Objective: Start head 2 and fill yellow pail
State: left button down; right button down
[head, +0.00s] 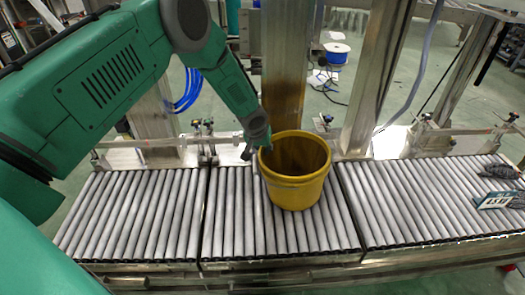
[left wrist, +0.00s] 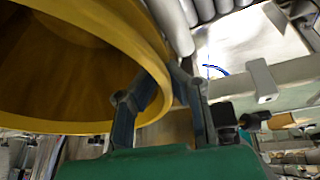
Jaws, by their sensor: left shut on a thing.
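The yellow pail (head: 293,188) stands upright on the middle section of the roller conveyor. Its open top faces up, and the inside that I can see looks empty. My left gripper (head: 262,148) is at the pail's left rim. In the left wrist view its two dark fingers (left wrist: 163,100) are shut on the rim of the pail (left wrist: 60,125), one on each side of the wall. I cannot make out which part is head 2. My right gripper does not show.
The roller conveyor (head: 140,215) runs across the front, with bare rollers left and right of the pail. A metal column (head: 284,70) rises right behind the pail. Dark ridged objects and a blue label (head: 494,201) lie at the right end. Blue hoses (head: 187,92) hang behind.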

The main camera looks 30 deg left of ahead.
pick_arm(q)
jog(key=shift+s+f, duration=0.1)
jog(key=c, duration=1.6)
grip_release()
jog(key=v, duration=1.1)
jog(key=shift+r, duration=0.4)
